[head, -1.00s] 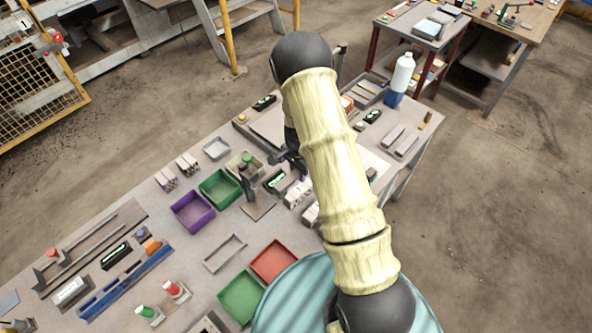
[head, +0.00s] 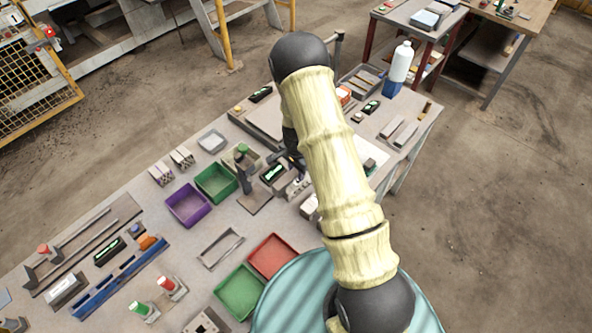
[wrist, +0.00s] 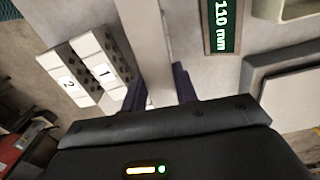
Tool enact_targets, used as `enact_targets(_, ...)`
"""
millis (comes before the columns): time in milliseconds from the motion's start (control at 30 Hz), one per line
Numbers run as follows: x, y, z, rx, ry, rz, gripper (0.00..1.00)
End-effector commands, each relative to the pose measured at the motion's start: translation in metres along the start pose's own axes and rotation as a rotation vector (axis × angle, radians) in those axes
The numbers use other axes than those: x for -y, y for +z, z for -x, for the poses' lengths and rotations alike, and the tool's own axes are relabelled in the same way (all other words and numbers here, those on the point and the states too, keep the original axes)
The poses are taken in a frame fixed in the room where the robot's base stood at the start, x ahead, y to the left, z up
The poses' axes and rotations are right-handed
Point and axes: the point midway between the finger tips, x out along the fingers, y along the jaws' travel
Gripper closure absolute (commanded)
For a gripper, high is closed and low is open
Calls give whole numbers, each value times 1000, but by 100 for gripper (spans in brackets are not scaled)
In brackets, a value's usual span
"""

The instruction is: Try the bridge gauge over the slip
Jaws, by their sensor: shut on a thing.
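My gripper (wrist: 158,92) is shut on a pale grey bar (wrist: 155,50), seen between its dark purple fingers in the wrist view. This bar appears to be the bridge gauge; its far end runs out of the top of the picture. In the head view my gripper (head: 295,165) is mostly hidden behind my arm, over the middle of the bench. Two white blocks marked 1 (wrist: 104,72) and 2 (wrist: 69,84), with dark dotted sides, lie left of the fingers in the wrist view. I cannot tell which piece is the slip, or whether the bar touches anything below.
A display reading 110 mm (wrist: 221,27) lies right of the bar. A green bin (head: 215,183) and a purple bin (head: 188,206) stand left of my gripper in the head view. A red bin (head: 271,256) is nearer. A white bottle (head: 401,62) stands at the back right.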

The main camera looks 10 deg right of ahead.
Motion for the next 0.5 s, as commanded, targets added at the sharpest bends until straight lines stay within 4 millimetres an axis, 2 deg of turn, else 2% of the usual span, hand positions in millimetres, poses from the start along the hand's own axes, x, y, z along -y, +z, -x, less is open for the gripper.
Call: enact_targets(500,-2,-3,-3,0,0,-6,100)
